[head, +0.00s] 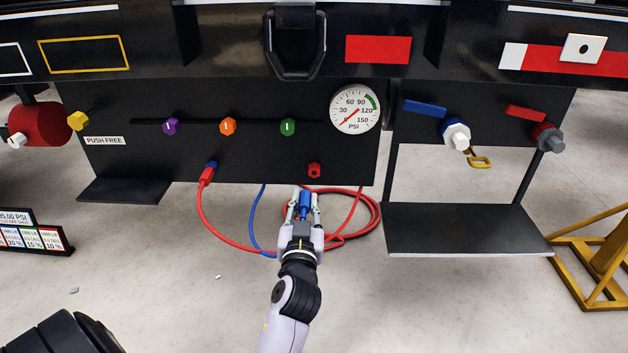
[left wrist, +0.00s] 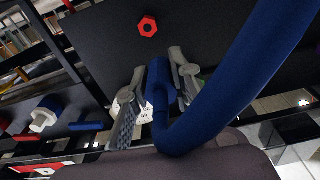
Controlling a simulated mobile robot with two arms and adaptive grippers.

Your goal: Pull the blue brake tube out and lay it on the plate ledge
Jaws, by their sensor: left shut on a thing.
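My left gripper (head: 304,207) is in front of the panel's lower edge, below the red hex port (head: 314,170). It is shut on the blue brake tube's end fitting (head: 305,203). In the left wrist view, the fitting (left wrist: 160,85) sits between the two fingers, and the thick blue tube (left wrist: 245,70) bends up to the right. In the head view, the thin blue tube (head: 258,215) hangs below the panel. The fitting looks clear of the panel. A black plate ledge (head: 465,232) hangs at the right, bare. My right gripper is not in view.
A red tube (head: 205,215) hangs from a red and blue fitting (head: 207,174) and coils behind my gripper. A smaller black plate (head: 125,190) is at the left. A pressure gauge (head: 354,109) and a white-capped blue port (head: 456,134) are above. A yellow stand (head: 598,265) is far right.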

